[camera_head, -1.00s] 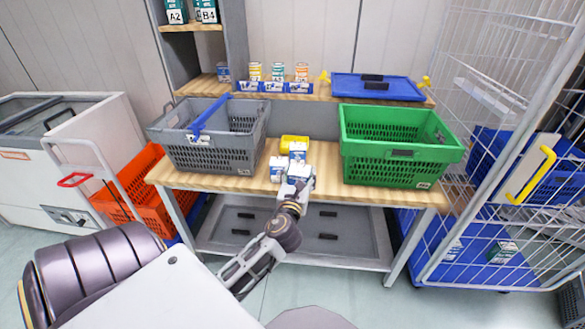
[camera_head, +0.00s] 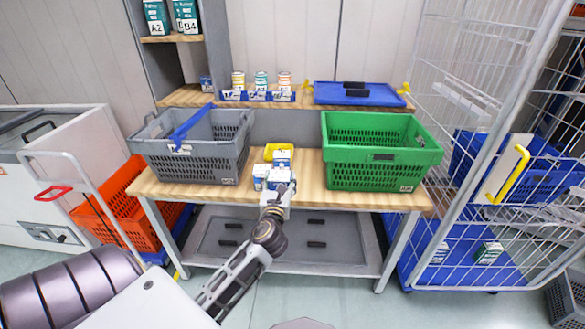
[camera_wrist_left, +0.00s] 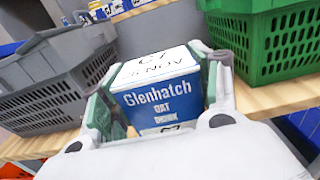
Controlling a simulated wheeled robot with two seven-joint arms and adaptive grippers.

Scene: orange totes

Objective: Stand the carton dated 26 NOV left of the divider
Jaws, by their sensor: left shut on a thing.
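My left gripper (camera_head: 278,186) is shut on a white and blue Glenhatch oat drink carton (camera_wrist_left: 155,100) at the front of the wooden table. The carton's white top reads C1 and a NOV date whose day is hard to read. In the head view this carton (camera_head: 279,175) is partly hidden by the gripper. Two similar cartons are close by, one to its left (camera_head: 261,172) and one behind (camera_head: 282,157); their dates are too small to read. A blue divider (camera_head: 191,124) crosses the grey basket (camera_head: 150,160) on the left. My right gripper is not in view.
A green basket (camera_head: 375,157) stands on the right of the table. A yellow container (camera_head: 277,149) is behind the cartons. The back shelf holds several cans (camera_head: 261,81) and a blue lid (camera_head: 355,93). A wire cage trolley (camera_head: 480,150) stands at right.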

